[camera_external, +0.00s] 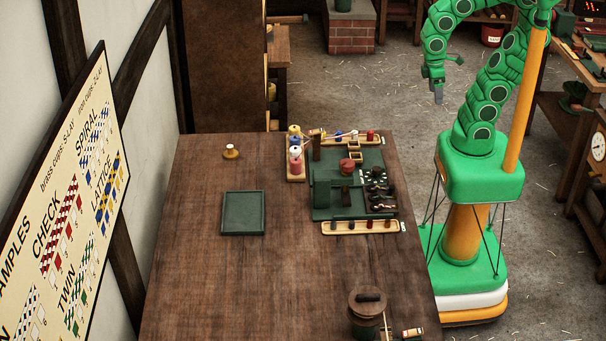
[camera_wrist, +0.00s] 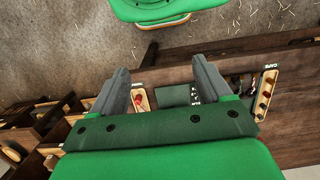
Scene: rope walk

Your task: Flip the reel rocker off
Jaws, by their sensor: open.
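A dark green machine board (camera_external: 330,214) lies on the right half of the wooden table, with a green block (camera_external: 331,172), a red knob (camera_external: 347,165) and several small black parts (camera_external: 378,190) on it. I cannot tell which small part is the reel rocker or how it is set. My gripper (camera_external: 438,92) hangs in the air beyond the table's far right corner, clear of the board. In the wrist view its two grey fingers (camera_wrist: 162,82) are spread apart and empty.
Wooden trays of bobbins and cups (camera_external: 362,227) border the board. An empty green tray (camera_external: 243,213) lies to its left, and a brown reel (camera_external: 367,312) stands at the near edge. A pattern sign (camera_external: 60,200) leans at the left.

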